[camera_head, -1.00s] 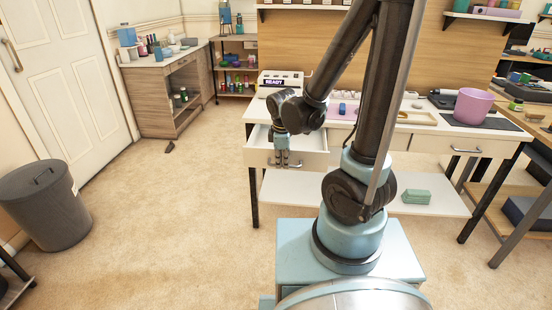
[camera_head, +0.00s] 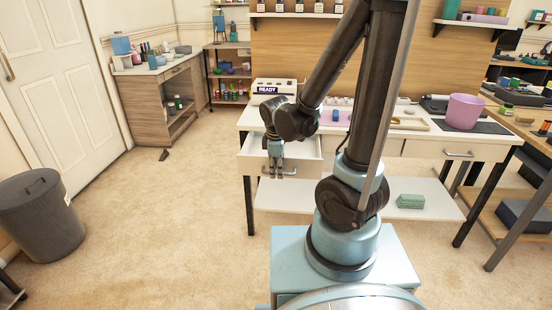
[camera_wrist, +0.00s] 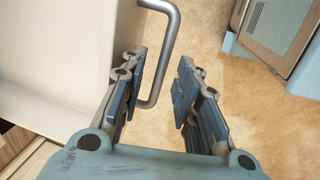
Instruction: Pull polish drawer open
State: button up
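The white drawer (camera_head: 248,167) on the left of the white table stands pulled out, with its inside showing from above. Its metal bar handle (camera_head: 292,174) is on the front face and also shows in the wrist view (camera_wrist: 169,45). My gripper (camera_head: 277,174) points down at the drawer front, over the handle. In the wrist view my gripper (camera_wrist: 160,85) has its fingers apart, with floor visible between them. The handle's near end lies between the fingers, closer to the left one. I cannot tell whether that finger touches it.
A second drawer (camera_head: 459,154) on the table's right is shut. A lower shelf (camera_head: 285,195) runs beneath, with a green item (camera_head: 410,201). A grey bin (camera_head: 38,215) stands far left.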

notch_tip(320, 180, up, 11)
jog(key=s, duration=0.2)
jog(key=shift+r, duration=0.2)
dwell(0.6)
jog(key=s+d+f+m, duration=0.2)
jog(key=s+d+m, duration=0.3)
jog(key=d+m, duration=0.3)
jog(key=s+d+f+m, duration=0.2)
jog(key=s+d+m, duration=0.3)
jog(key=d+m, duration=0.3)
jog(key=shift+s+d+f+m, duration=0.2)
jog(key=shift+d+f+m, duration=0.1)
jog(key=shift+d, duration=0.45)
jog(key=shift+w+f, duration=0.15)
jog(key=shift+w, duration=0.3)
